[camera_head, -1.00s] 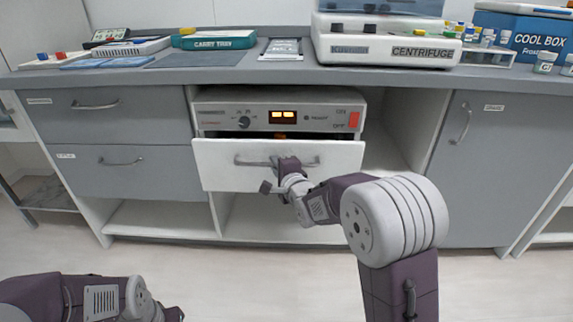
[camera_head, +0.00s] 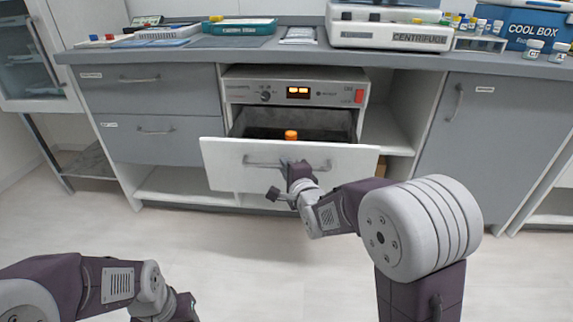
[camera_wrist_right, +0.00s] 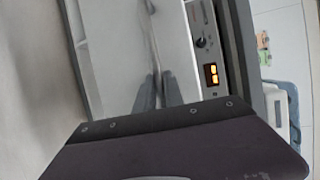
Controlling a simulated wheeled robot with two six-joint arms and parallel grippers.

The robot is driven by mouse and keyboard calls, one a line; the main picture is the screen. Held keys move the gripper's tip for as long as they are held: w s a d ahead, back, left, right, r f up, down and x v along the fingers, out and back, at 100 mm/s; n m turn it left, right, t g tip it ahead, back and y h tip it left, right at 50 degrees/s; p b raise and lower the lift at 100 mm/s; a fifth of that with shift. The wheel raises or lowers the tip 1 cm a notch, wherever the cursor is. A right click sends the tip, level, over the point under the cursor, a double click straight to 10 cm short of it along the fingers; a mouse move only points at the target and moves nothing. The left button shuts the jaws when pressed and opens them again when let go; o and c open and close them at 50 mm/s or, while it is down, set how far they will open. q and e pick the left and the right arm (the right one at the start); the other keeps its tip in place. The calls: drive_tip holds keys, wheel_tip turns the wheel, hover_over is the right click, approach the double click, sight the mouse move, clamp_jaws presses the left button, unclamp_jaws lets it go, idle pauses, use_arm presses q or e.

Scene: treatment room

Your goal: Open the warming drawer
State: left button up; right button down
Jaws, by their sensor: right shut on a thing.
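The warming drawer (camera_head: 235,174) is pulled out of its unit below the counter, and its dark inside shows behind the white front. An orange-capped item (camera_head: 291,135) stands inside it. The unit's control panel (camera_head: 330,94) has a lit orange display, a knob and a red switch. My right gripper (camera_head: 290,167) is shut on the drawer's bar handle (camera_head: 258,164), near its middle. In the right wrist view, the gripper's fingers (camera_wrist_right: 157,92) meet at the handle (camera_wrist_right: 151,45) against the white front. My left gripper (camera_head: 188,308) is low at the left, away from the drawer; its fingertips are unclear.
The counter holds a centrifuge (camera_head: 390,36), a carry tray (camera_head: 238,27), a cool box (camera_head: 530,30) and several small jars. Grey closed drawers (camera_head: 150,95) are to the left, and a closed cabinet door (camera_head: 480,150) to the right. The floor in front is clear.

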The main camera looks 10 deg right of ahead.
drive_tip(key=shift+s, duration=0.2)
drive_tip(key=c, duration=1.5)
unclamp_jaws()
drive_tip(key=shift+o, duration=0.2)
drive_tip(key=a+b+v, duration=0.1)
drive_tip(key=b+v, duration=0.1)
drive_tip(key=v, duration=0.7)
drive_tip(key=shift+d, duration=0.4)
